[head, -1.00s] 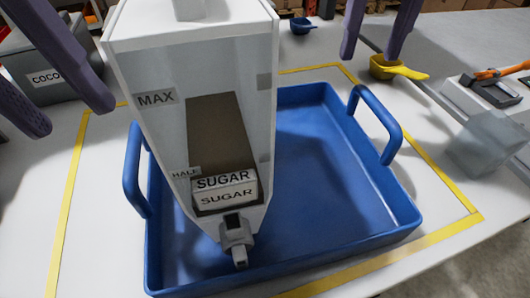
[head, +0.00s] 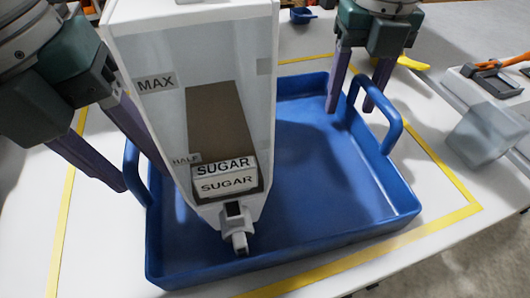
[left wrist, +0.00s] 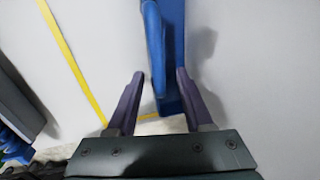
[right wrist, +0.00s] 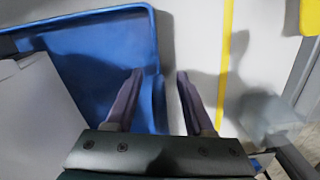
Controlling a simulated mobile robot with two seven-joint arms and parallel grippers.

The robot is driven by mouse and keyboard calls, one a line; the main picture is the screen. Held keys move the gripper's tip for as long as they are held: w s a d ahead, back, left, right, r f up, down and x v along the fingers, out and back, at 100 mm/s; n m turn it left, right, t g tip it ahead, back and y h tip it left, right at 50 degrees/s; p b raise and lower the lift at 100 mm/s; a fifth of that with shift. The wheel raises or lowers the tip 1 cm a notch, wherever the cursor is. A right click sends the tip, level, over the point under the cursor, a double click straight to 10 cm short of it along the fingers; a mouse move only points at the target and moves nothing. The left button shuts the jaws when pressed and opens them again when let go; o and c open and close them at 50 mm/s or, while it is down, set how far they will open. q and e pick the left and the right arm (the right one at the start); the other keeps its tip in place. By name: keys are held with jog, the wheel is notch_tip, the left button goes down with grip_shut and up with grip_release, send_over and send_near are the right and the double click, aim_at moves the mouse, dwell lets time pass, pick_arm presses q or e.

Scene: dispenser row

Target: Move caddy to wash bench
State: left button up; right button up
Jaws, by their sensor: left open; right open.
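The caddy is a blue open tray (head: 330,195) with a raised handle on its left side (head: 137,170) and one on its right side (head: 390,120). A clear SUGAR dispenser (head: 225,120) stands over its left part and hides some of it; I cannot tell whether it rests in the tray. My left gripper (head: 143,178) is open at the left handle; in the left wrist view the handle (left wrist: 154,45) lies between the fingers' lines. My right gripper (head: 349,110) is open by the right handle; in the right wrist view (right wrist: 160,74) its fingers straddle the tray's side.
A yellow tape outline (head: 450,225) surrounds the tray on the white bench. A grey translucent container (head: 487,135) with an orange-handled tool (head: 500,64) stands at the right. A blue scoop (head: 302,15) lies at the back, and a yellow scoop (head: 412,64) is partly hidden behind my right gripper.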

pick_arm(q)
jog(key=shift+c, duration=0.3)
pick_arm(e)
jog(key=shift+c, duration=0.3)
pick_arm(q)
jog(key=c, duration=0.7)
pick_arm(e)
jog(key=c, duration=0.7)
pick_arm(q)
grip_shut()
pick_arm(e)
grip_shut()
